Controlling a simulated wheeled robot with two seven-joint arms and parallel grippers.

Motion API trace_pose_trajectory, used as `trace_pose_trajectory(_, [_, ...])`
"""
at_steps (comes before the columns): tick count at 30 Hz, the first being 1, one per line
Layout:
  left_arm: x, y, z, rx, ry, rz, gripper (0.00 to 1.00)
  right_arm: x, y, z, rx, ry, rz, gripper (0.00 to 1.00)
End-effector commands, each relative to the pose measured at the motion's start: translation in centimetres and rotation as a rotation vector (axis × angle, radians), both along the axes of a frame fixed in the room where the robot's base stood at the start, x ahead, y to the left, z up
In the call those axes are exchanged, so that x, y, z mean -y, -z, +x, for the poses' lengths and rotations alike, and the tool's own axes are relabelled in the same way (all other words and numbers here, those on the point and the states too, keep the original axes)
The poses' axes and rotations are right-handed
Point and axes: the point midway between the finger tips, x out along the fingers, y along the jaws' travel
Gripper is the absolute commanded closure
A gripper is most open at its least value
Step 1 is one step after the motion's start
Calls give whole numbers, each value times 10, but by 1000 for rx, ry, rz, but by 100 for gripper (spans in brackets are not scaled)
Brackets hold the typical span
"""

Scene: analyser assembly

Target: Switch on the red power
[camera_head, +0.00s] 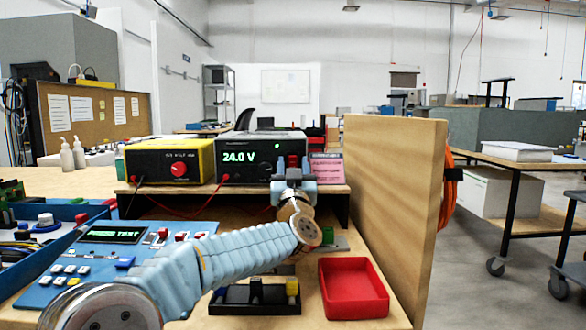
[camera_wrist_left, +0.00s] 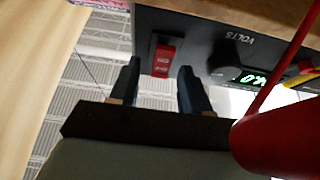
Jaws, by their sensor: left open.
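The black power supply (camera_head: 232,170) sits on the shelf in the head view, with a green display reading 24.0 V. In the left wrist view its front panel (camera_wrist_left: 205,42) appears upside down, with the red power switch (camera_wrist_left: 163,60) in a dark frame. My left gripper (camera_head: 292,163) is in front of the panel's right part, and hides the switch in the head view. In the left wrist view the fingers of my left gripper (camera_wrist_left: 160,75) are open and empty, one on each side of the switch in the picture. I cannot tell whether they touch the panel. My right gripper is not in view.
A yellow meter (camera_head: 150,163) with a red knob stands left of the supply. Red leads hang in front. A blue test panel (camera_head: 75,275), a red tray (camera_head: 352,287) and a black holder (camera_head: 255,297) are below. A wooden board (camera_head: 395,200) stands at the right.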

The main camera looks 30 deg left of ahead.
Motion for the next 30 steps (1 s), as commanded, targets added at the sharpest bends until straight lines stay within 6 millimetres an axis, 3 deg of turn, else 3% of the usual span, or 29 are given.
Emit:
trace_pose_trajectory(5, [0, -7, 0, 2, -1, 1, 53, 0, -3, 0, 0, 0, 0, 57])
trace_pose_trajectory(10, [0, -38, -1, 5, 0, 0, 53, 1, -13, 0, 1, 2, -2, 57])
trace_pose_trajectory(18, [28, -97, -45, 4, 4, -1, 53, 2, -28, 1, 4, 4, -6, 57])
trace_pose_trajectory(24, [53, -115, -86, 3, 3, 0, 53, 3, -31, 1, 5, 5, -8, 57])
trace_pose_trajectory(30, [68, -127, -111, 1, 1, 0, 53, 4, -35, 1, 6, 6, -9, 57])
